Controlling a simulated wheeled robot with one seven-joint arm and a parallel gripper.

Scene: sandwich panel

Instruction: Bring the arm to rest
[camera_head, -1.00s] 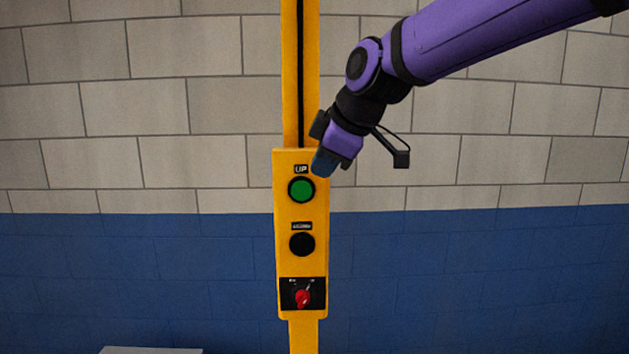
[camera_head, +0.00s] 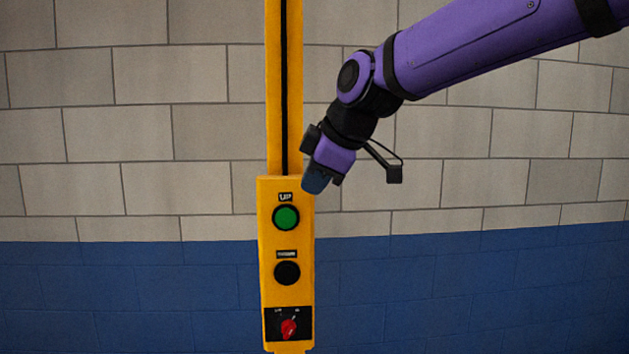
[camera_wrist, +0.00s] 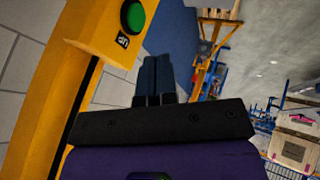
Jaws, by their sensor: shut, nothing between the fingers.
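My gripper (camera_head: 316,184) is at the end of my purple arm, at the upper right of the yellow control panel (camera_head: 265,240) in the head view. Its fingers are shut with nothing between them. In the wrist view the dark fingers (camera_wrist: 154,78) lie side by side, below and right of the panel's top end (camera_wrist: 105,22). The green UP button (camera_head: 286,217) shows in full, and also in the wrist view (camera_wrist: 133,15). I cannot tell from the head view how far the fingertips are from the panel face.
Below the green button are a black button (camera_head: 287,272) and a red switch (camera_head: 289,328). A yellow post (camera_head: 275,90) with a black cable rises behind the panel. A block wall (camera_head: 140,130), grey above and blue below, fills the background. The wrist view shows a wooden crate (camera_wrist: 294,148) far off.

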